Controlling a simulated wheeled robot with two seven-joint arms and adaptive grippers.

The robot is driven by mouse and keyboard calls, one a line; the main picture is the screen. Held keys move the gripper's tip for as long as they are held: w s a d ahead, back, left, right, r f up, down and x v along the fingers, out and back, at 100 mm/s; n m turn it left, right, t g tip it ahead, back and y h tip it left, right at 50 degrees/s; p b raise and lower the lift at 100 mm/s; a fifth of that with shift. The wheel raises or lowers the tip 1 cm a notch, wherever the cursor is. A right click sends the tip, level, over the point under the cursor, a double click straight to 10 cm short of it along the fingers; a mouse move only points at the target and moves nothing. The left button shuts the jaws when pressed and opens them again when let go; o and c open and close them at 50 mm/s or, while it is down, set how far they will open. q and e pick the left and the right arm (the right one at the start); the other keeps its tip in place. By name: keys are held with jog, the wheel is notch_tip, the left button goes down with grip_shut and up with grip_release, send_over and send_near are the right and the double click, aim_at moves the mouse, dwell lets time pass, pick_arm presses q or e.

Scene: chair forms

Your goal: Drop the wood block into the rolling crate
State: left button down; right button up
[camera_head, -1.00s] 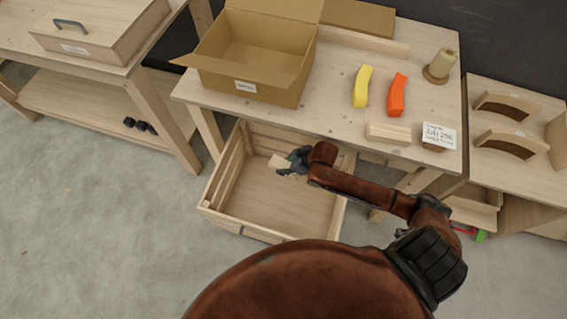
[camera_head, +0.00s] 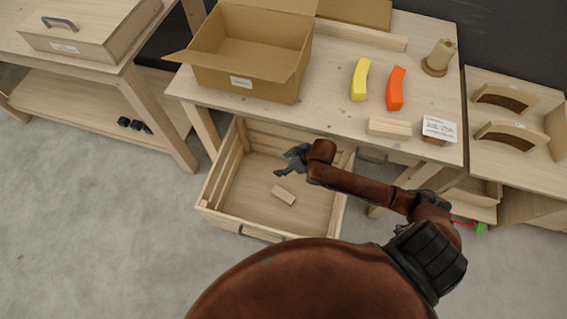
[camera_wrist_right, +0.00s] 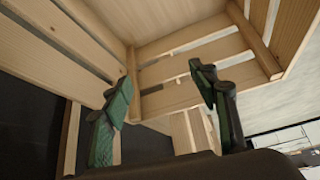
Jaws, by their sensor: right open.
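The wood block (camera_head: 284,194) is a small pale piece lying on the floor of the rolling crate, apart from my gripper. The rolling crate (camera_head: 240,228) is a slatted wooden box on the floor, partly under the table; its slats also show in the right wrist view (camera_wrist_right: 185,97). My right gripper (camera_head: 283,163) is over the crate, open and empty. In the right wrist view its two green-padded fingers (camera_wrist_right: 160,105) are spread apart with nothing between them. My left gripper is not in view.
The table (camera_head: 330,112) above the crate holds an open cardboard box (camera_head: 245,55), a yellow piece (camera_head: 360,80), an orange piece (camera_head: 396,88), a wooden block (camera_head: 388,127) and a spool (camera_head: 438,58). Clear floor (camera_head: 80,220) lies to the left.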

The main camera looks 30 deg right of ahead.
jog(key=v, duration=0.7)
jog(key=shift+r, duration=0.2)
jog(key=shift+s+d, duration=0.1)
jog(key=shift+d, duration=0.05)
dwell(0.4)
